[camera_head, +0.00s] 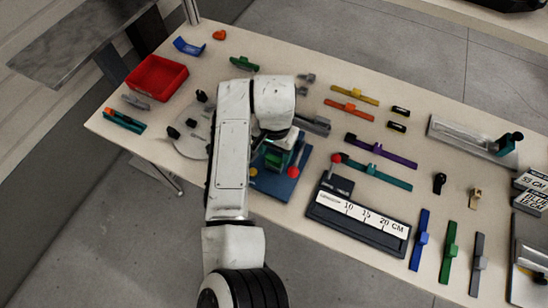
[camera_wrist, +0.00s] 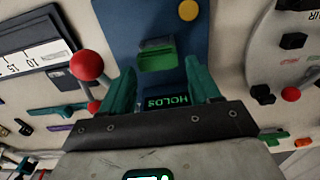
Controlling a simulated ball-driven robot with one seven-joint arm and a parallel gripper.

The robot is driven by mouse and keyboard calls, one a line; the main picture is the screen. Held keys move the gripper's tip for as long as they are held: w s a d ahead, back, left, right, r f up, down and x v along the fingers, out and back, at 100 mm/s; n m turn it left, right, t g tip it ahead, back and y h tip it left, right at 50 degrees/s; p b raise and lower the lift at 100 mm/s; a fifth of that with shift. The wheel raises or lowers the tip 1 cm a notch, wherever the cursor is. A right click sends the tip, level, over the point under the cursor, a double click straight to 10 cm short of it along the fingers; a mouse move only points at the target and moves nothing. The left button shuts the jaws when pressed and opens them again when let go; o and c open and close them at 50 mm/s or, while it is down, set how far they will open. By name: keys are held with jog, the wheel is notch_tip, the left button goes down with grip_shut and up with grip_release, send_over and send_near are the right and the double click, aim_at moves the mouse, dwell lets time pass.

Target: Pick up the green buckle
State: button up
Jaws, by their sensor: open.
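A green block-like piece (camera_wrist: 157,55), which looks like the green buckle, sits on a blue board (camera_wrist: 125,25). My gripper (camera_wrist: 163,80) is open above the board, with its two teal fingers apart. The green piece shows between and just beyond the fingertips in the wrist view, and I see no finger closed on it. In the head view my arm and gripper (camera_head: 278,160) cover much of the blue board (camera_head: 270,185), so the green piece cannot be told apart there. A dark plate with green "HOLDS" lettering (camera_wrist: 166,102) shows between the fingers.
A red-knobbed lever (camera_head: 294,171) stands close beside the gripper; its red ball (camera_wrist: 87,65) is near one finger. A ruler gauge (camera_head: 358,219) lies right of the board, a round grey plate (camera_head: 190,139) left. Other green pieces lie at the back (camera_head: 244,64) and right (camera_head: 449,252).

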aim_at(275, 157)
jog(key=shift+s+f, duration=0.15)
jog(key=shift+f, duration=1.4)
jog(key=c, duration=0.8)
jog(key=shift+r, duration=0.1)
